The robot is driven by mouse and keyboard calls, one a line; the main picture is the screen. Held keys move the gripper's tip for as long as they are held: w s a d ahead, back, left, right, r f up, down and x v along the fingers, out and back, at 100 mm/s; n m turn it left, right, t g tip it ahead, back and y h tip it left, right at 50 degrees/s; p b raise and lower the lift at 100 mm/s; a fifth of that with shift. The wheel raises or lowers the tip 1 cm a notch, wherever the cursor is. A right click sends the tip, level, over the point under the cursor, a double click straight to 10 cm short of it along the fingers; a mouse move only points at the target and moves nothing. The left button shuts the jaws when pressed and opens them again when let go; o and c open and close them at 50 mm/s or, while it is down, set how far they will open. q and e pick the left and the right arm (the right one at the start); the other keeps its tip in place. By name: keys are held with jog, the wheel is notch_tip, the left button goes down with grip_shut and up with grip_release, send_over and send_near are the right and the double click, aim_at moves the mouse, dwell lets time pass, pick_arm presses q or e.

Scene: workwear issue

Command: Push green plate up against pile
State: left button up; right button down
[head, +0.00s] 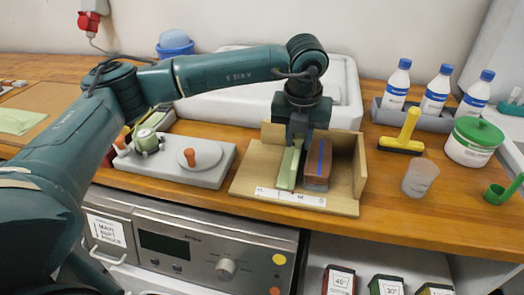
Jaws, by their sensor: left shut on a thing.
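The green plate (287,168) stands on edge on the wooden corner stand (251,183), pale green and narrow as seen from here. My left gripper (294,146) points down from above and is shut on the plate's upper part, its fingers partly hiding it. The pile (317,167), a brown-red stack with a blue stripe on top, stands just right of the plate, close beside it. A thin dark line runs between plate and pile; I cannot tell whether they touch. My right gripper is not in view.
The stand has a back wall and a right wall (360,165). Left is a grey board with an orange-knobbed disc (200,157). White bottles (435,93) stand behind.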

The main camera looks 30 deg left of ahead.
pick_arm(q)
jog(key=shift+w+d+b, duration=0.1)
jog(key=shift+w+d, duration=0.2)
jog(key=shift+d, duration=0.75)
jog(key=shift+w+d+b, duration=0.15)
jog(key=shift+w+d, duration=0.1)
jog(key=shift+d, duration=0.8)
jog(key=shift+w+d+b, duration=0.1)
jog(key=shift+w+d, duration=0.2)
jog(key=shift+d, duration=0.75)
jog(key=shift+o, duration=1.4)
jog(key=shift+d, duration=0.1)
jog(key=o, duration=0.3)
notch_tip(320, 180, up, 8)
jog(key=p, duration=0.4)
